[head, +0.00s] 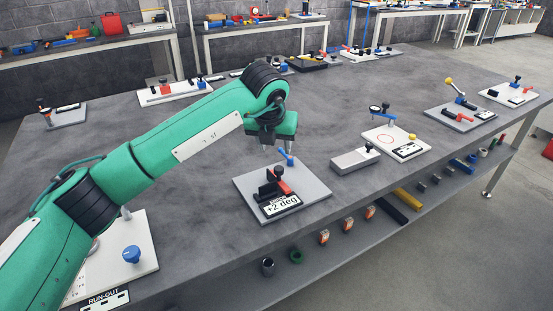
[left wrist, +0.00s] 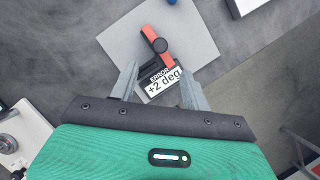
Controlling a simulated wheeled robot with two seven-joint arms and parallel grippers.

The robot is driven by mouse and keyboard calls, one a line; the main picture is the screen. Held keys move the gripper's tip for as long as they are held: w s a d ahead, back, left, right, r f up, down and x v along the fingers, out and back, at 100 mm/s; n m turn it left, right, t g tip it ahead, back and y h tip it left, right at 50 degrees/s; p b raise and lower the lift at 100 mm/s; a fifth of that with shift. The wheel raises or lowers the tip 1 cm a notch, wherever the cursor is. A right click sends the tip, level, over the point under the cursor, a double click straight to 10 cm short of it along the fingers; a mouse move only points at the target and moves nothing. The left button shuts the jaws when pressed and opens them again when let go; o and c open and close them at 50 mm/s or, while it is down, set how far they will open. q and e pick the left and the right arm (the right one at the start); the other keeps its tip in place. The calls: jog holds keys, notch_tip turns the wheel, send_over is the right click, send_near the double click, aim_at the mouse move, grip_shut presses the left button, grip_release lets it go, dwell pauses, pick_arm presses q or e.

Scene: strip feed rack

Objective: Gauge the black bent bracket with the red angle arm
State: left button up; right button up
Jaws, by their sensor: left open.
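The gauge station is a light grey plate (head: 312,190) with a red angle arm (head: 284,187), a black knob and a label reading "+2 deg" (head: 282,205). The black bent bracket (head: 266,190) appears to sit beside the red arm, just behind the label; its exact contact with the arm is unclear. In the left wrist view, the red arm (left wrist: 147,33) lies slanted under the black knob (left wrist: 160,45). My left gripper (head: 275,147) hangs above the plate's back edge, open and empty, fingers pointing down. Its fingers (left wrist: 160,78) show either side of the label. My right gripper is out of view.
A grey block (head: 355,160) and a white dial-gauge plate (head: 412,153) are to the right. A run-out station (head: 140,255) is at front left. A lower shelf (head: 300,265) holds small parts. Bare tabletop lies behind the plate.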

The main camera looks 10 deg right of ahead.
pick_arm(q)
jog(key=shift+v, duration=1.55)
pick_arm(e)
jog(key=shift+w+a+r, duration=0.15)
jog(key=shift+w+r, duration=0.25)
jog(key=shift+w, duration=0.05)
